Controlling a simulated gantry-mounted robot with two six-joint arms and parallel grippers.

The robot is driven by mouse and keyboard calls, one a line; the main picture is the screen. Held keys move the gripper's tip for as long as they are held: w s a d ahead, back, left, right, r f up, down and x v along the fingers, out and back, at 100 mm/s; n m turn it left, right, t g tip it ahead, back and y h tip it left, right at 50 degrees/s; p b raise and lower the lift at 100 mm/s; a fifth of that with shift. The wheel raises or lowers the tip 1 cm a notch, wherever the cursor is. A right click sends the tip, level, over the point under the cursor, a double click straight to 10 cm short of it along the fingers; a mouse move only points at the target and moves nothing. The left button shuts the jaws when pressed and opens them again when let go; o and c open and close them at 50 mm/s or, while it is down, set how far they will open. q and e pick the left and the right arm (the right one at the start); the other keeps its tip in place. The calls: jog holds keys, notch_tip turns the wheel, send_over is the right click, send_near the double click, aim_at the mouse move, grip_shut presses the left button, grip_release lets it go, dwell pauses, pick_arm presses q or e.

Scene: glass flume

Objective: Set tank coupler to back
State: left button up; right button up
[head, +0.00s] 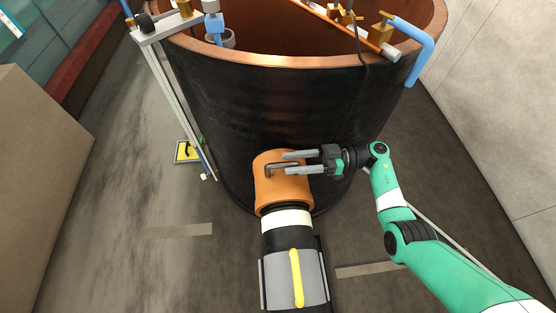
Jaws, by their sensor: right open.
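The tank coupler (267,195) is an orange-brown cylinder low on the front of the large black tank (270,105). A dark bent handle (279,168) lies across its upper face. My right gripper (287,163) comes in from the right over the coupler. Its two grey fingers are apart, one on the far side and one on the near side of the handle's right part. I cannot tell whether a finger touches the handle. My left gripper is not in view.
Below the coupler a white and black pipe leads to a grey block with a yellow handle (296,278). A metal frame (172,85) with a rod stands at the tank's left. A yellow sign (187,151) lies on the floor. A cardboard-coloured box (38,170) stands far left.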

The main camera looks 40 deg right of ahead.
jog(key=v, duration=0.6)
jog(key=shift+d, duration=0.15)
